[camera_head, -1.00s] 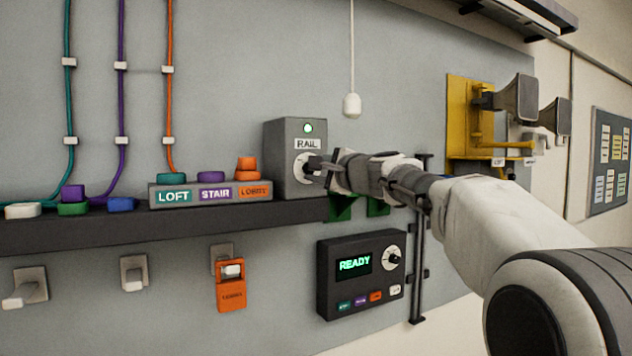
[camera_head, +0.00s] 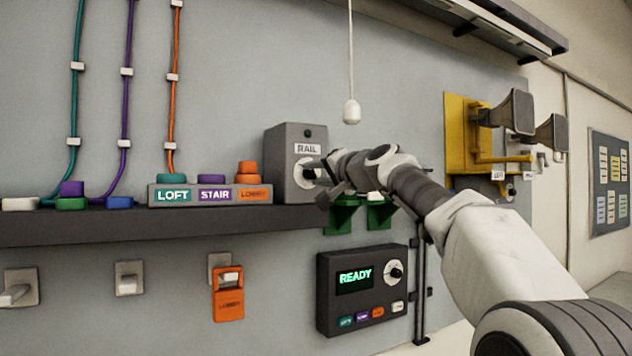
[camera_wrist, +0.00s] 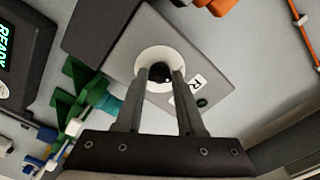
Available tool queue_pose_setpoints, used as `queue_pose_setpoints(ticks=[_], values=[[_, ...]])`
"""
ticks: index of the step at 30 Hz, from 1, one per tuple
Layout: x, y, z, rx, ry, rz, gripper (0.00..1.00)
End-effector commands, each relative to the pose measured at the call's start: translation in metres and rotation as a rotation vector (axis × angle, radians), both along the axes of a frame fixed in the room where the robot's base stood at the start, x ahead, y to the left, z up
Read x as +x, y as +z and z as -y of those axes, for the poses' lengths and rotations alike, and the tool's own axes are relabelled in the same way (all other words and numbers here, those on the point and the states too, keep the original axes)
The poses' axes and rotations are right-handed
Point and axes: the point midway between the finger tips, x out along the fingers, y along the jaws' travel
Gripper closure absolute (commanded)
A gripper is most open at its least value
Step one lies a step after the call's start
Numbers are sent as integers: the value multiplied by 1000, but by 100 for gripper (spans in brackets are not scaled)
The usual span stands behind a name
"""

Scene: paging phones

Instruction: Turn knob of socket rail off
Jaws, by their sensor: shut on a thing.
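The grey socket rail box (camera_head: 284,141) labelled RAIL stands on the dark shelf, left of my gripper in the head view. Its small lamp (camera_head: 308,133) is dark. My gripper (camera_head: 314,173) reaches in from the right to the white dial (camera_head: 300,168) on the box front. In the wrist view the two fingers (camera_wrist: 160,76) are shut on the black knob (camera_wrist: 159,73) at the middle of the white dial (camera_wrist: 151,55). The fingers hide part of the knob, so its exact angle is hard to read.
The LOFT, STAIR and LOBBY block (camera_head: 210,194) stands left on the shelf (camera_head: 150,226). Green brackets (camera_head: 342,216) and a READY panel (camera_head: 362,290) are below the gripper. A white pull cord (camera_head: 351,110) hangs above. Yellow board (camera_head: 458,140) with horns is to the right.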

Motion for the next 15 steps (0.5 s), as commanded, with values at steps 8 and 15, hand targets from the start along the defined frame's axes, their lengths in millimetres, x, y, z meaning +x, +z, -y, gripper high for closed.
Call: queue_pose_setpoints(ticks=[8,15], values=[[0,-2,0,-119,1,78,100],[0,-1,0,-162,1,107,100]])
